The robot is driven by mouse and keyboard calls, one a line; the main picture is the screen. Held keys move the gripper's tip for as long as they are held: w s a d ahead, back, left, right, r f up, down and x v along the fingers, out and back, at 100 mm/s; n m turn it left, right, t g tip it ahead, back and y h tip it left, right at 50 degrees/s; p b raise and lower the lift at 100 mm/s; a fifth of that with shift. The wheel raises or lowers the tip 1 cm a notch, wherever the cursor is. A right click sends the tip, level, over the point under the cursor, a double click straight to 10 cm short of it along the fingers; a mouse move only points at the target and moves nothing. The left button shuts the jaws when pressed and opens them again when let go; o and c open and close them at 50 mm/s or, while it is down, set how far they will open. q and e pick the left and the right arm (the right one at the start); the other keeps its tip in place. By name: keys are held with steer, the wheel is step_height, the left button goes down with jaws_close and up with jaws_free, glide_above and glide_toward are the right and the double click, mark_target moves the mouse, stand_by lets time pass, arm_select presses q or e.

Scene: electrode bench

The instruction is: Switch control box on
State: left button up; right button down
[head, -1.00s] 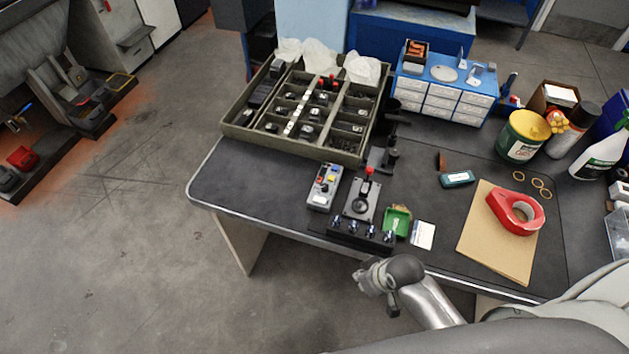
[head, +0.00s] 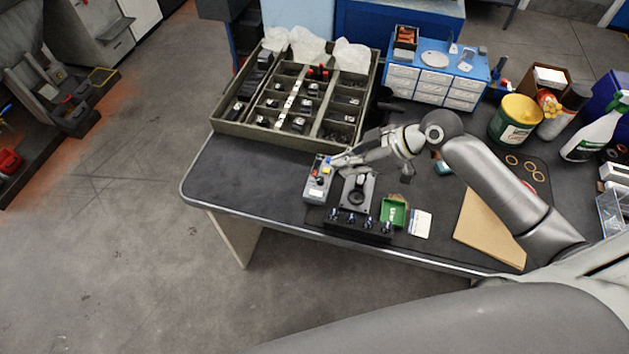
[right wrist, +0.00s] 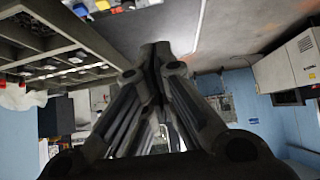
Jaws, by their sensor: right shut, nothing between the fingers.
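The control box (head: 316,191) is a small grey box with coloured buttons, among them red and yellow, lying on the dark bench top near its front edge. Part of it shows at the top edge of the right wrist view (right wrist: 112,8). My right gripper (head: 339,161) reaches over the bench from the right, its fingertips at the far right end of the box, by the buttons. I cannot tell whether they touch it. In the right wrist view the fingers (right wrist: 157,52) are closed together with nothing between them. My left gripper is not in view.
A large compartment tray (head: 222,117) stands behind the box. A black joystick panel (head: 355,190) and a green tray (head: 393,212) are right of it. A blue drawer unit (head: 440,75) and a yellow-lidded tub (head: 515,120) stand farther back. The bench left of the box is clear.

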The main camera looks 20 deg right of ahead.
steer(key=shift+w+r, duration=0.1)
steer(key=shift+r, duration=0.1)
steer(key=p, duration=0.2)
glide_above(315, 192)
step_height(315, 192, down, 7)
steer(key=shift+a, duration=0.15)
step_height(315, 192, down, 2)
steer(key=shift+f+p, duration=0.25)
steer(key=shift+p, duration=0.2)
steer(key=shift+f, duration=0.85)
